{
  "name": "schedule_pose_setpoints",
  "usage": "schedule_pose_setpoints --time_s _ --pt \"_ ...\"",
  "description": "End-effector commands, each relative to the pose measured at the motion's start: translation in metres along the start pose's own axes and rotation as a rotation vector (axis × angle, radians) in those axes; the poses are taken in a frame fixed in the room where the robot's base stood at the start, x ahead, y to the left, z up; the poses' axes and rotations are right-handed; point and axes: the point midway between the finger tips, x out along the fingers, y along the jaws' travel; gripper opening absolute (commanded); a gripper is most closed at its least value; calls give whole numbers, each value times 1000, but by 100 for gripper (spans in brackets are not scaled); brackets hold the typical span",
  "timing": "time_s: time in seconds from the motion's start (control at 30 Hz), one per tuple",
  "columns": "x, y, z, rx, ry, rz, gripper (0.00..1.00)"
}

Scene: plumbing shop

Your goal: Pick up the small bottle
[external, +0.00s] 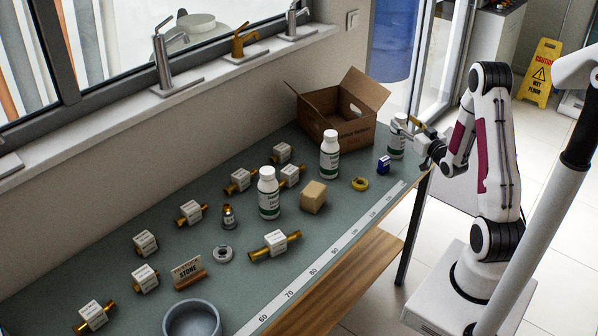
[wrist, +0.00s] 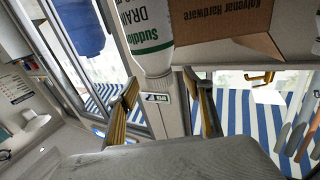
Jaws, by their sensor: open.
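Three white bottles with green-lettered labels stand upright on the green bench: one near the middle (external: 268,193), one by the box (external: 329,155) and one at the right end (external: 397,144). Which is meant by the small bottle I cannot tell; they look alike. My gripper (external: 412,128) is open beside the right-end bottle, near its upper part. In the wrist view a bottle (wrist: 151,35) appears upside down, its cap end between and just beyond the open fingers of my gripper (wrist: 166,103). Whether a finger touches it I cannot tell.
An open cardboard box (external: 343,117) stands behind the bottles. A blue block (external: 384,165), yellow tape roll (external: 360,184), tan block (external: 313,197), grey bowl (external: 191,319) and several tagged brass fittings lie on the bench. The strip near the ruler (external: 335,246) is mostly clear.

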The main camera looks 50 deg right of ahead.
Motion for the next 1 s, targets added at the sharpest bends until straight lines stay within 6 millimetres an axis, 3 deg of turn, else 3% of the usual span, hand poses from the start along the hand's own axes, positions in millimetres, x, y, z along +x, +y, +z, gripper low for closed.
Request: schedule_pose_setpoints --time_s 0.33,0.93,1.0 --pt "31 1 -2 0 1 -1 50" --pt "34 1 -2 0 1 0 50" --pt "34 1 -2 0 1 0 32"
